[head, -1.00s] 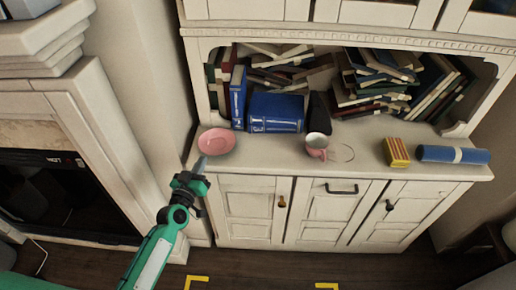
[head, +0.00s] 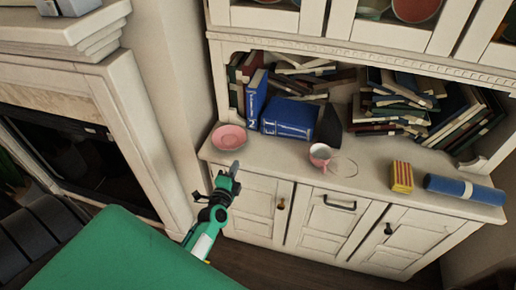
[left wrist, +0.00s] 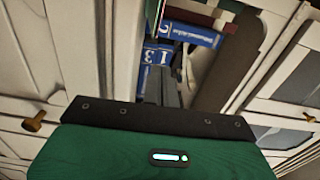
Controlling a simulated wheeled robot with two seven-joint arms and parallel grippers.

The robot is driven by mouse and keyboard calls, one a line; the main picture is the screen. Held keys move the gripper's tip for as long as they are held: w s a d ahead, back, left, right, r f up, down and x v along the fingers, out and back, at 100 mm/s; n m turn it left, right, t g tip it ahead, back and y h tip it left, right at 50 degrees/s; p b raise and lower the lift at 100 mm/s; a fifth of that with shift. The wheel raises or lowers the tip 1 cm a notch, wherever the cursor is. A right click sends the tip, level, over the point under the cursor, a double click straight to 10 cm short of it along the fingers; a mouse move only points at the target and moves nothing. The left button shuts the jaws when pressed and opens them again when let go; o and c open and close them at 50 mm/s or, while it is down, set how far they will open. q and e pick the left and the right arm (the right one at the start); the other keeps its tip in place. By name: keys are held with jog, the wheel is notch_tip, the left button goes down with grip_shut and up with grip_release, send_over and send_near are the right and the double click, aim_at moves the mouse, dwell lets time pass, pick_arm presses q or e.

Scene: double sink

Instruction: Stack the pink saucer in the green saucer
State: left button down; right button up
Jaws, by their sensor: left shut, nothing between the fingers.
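The pink saucer (head: 229,138) lies on the left end of the cabinet's white counter, in front of the upright blue book. My left gripper (head: 234,168) is at the counter's front edge, just below the saucer in the head view, and appears apart from it. Its fingers are shut and empty; they also show in the left wrist view (left wrist: 164,88), pointing toward blue books. I cannot make out a green saucer in either view. My right gripper is not in view.
A pink cup (head: 320,156) stands mid-counter. A red-yellow striped box (head: 402,177) and a blue roll (head: 464,190) are at the right. Blue books (head: 288,118) and piled books fill the shelf behind. Dishes (head: 416,8) show behind the upper doors. A fireplace (head: 75,155) stands left.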

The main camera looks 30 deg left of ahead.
aim_at(238, 155)
pick_arm(q)
jog(key=x, duration=1)
jog(key=shift+s+a, duration=0.1)
jog(key=shift+s+a+p, duration=0.15)
jog(key=shift+a+p, duration=0.05)
jog(key=shift+p, duration=0.2)
jog(key=shift+s+a+p, duration=0.3)
jog(key=shift+s+a, duration=0.05)
jog(key=shift+a, duration=0.2)
jog(key=shift+f, duration=0.1)
